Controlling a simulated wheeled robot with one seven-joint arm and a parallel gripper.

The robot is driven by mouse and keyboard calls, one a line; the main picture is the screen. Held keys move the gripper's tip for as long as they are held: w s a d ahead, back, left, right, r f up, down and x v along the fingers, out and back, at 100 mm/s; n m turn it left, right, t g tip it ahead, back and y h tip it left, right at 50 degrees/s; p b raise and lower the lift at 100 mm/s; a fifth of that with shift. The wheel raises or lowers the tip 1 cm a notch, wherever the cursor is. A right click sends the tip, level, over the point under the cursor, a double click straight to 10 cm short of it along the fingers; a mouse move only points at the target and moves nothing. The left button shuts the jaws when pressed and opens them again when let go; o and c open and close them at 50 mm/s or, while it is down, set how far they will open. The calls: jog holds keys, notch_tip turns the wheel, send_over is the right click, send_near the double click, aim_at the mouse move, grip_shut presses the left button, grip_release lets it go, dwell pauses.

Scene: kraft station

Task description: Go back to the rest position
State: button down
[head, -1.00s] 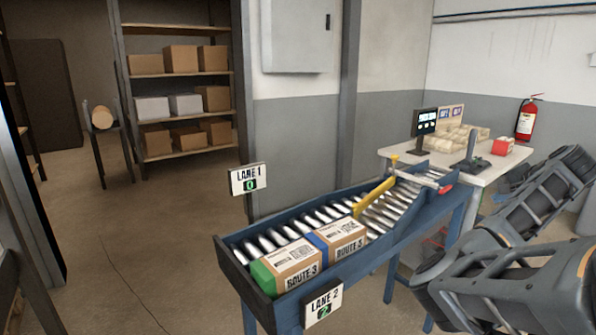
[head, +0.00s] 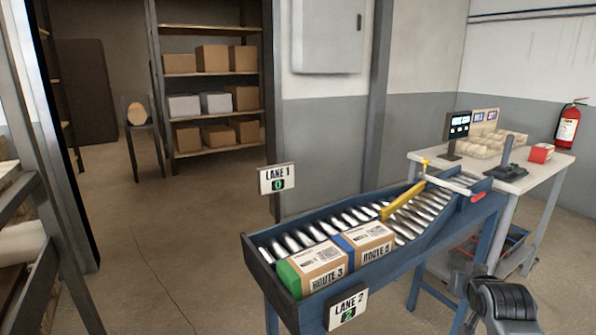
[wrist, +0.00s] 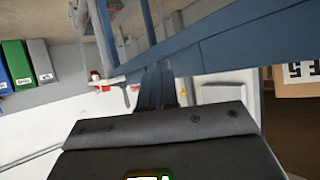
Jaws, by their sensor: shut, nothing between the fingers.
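My gripper (wrist: 157,85) shows in the wrist view as two dark fingers pressed together beyond its wide dark body. It is shut and empty, with a blue frame beyond it. In the head view, only a dark part of my arm shows at the bottom right corner; the fingers cannot be made out there.
A blue roller conveyor (head: 468,215) holds two cartons, one green-ended (head: 318,268) and one with a blue edge (head: 368,243). A yellow diverter bar (head: 402,200) crosses the rollers. A white table (head: 520,180) stands behind, right. Open floor lies left of the conveyor.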

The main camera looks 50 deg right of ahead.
jog(key=a+f+n+t+y, duration=0.2)
jog(key=a+n+t+y, duration=0.45)
jog(key=a, duration=2.15)
jog(key=s+a+r+n+t+y, duration=0.1)
jog(key=s+a+r+n+y, duration=0.1)
jog(key=a, duration=0.7)
jog(key=s+a+r+n+t+y, duration=0.1)
jog(key=s+a+r+n+y, duration=0.1)
jog(key=s+a+r+n, duration=0.2)
jog(key=s+a+r, duration=0.2)
jog(key=s+a, duration=0.2)
jog(key=a, duration=0.1)
jog(key=shift+s, duration=0.35)
jog(key=shift+r+n+t, duration=0.1)
jog(key=shift+n+t, duration=0.15)
